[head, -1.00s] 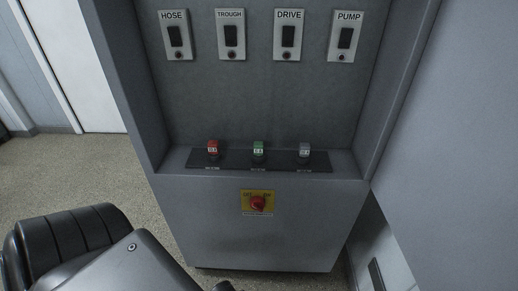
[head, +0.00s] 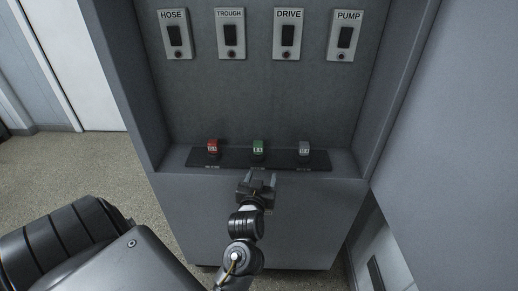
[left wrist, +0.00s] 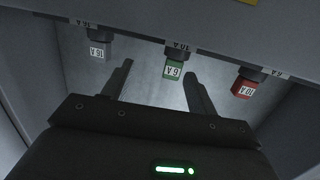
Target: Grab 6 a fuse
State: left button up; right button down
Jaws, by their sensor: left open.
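Three fuses stand in a row on a dark strip (head: 281,160) on the cabinet ledge. They are a red fuse (head: 213,146), a green fuse (head: 258,147) and a grey fuse (head: 304,148). My left gripper (head: 261,178) is open and empty, just in front of the green fuse. In the wrist view the green fuse shows between the fingertips, nearer the right finger. My right gripper is out of view.
Above the ledge, the back panel holds switches marked HOSE (head: 175,35), TROUGH (head: 231,34), DRIVE (head: 288,34) and PUMP (head: 344,37). Cabinet side walls bound the recess. A grey panel (head: 450,150) stands at the right. Open floor (head: 70,165) lies to the left.

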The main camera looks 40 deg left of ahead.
aim_at(258, 148)
pick_arm(q)
jog(key=shift+w+a+r+n+y, duration=0.35)
jog(key=shift+w+a+r+y, duration=0.15)
jog(key=shift+w+a, duration=0.45)
jog(key=shift+w+a+r+n+y, duration=0.35)
jog(key=shift+w+a+y, duration=0.2)
jog(key=shift+w+a, duration=0.4)
jog(key=shift+w+a+r+n+y, duration=0.3)
jog(key=shift+w+a+r+y, duration=0.3)
jog(key=shift+a, duration=0.55)
jog(key=p+x, duration=0.1)
jog(key=x, duration=0.3)
jog(key=shift+w+p, duration=0.2)
jog(key=shift+p, duration=0.1)
jog(key=shift+w+a+f, duration=0.1)
jog(key=shift+w+a, duration=0.2)
jog(key=shift+w, duration=0.15)
jog(key=c, duration=1.1)
jog(key=shift+o, duration=0.2)
